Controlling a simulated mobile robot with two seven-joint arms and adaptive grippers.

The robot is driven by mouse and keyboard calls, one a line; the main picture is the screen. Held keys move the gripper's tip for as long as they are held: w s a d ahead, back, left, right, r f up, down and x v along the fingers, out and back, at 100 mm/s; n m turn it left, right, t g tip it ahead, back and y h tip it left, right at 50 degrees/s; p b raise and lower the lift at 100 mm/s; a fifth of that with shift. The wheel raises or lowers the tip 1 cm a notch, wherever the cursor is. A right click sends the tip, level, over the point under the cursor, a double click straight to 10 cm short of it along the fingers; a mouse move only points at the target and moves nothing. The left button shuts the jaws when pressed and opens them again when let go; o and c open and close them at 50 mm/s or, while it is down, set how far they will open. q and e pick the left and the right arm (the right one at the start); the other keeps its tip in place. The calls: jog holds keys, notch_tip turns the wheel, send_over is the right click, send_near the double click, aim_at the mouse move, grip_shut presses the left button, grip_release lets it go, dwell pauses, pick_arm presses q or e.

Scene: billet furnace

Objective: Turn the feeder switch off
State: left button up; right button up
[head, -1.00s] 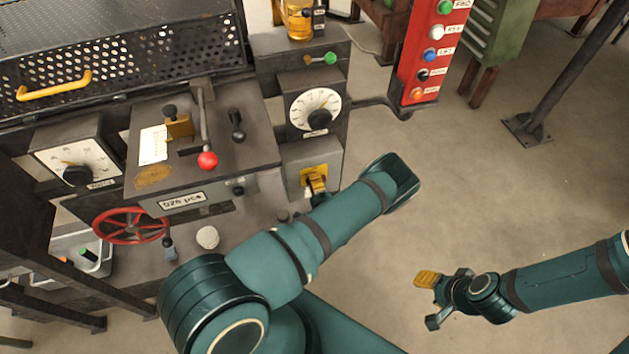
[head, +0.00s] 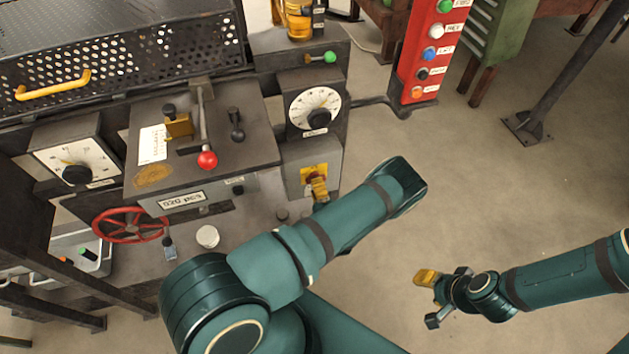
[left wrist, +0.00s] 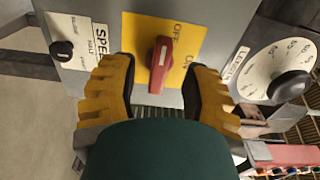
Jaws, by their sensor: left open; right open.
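A red rotary switch knob (left wrist: 160,64) sits on a yellow plate (left wrist: 139,35) marked OFF and ON in the left wrist view. The plate also shows in the head view (head: 308,172) on a grey box. My left gripper (left wrist: 160,68) is open, with one yellow finger on each side of the knob; I cannot tell whether either touches it. In the head view one yellow finger of the left gripper (head: 319,189) shows in front of the plate; the arm hides the rest. My right gripper (head: 433,300) is open and empty, above the floor at right.
A white dial (head: 314,101) sits above the switch box. A red-knobbed lever (head: 207,159) and a red handwheel (head: 130,225) are to the left. A red button panel (head: 418,65) stands at the back. Floor at right is clear.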

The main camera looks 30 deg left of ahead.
pick_arm(q)
jog(key=v, duration=0.9)
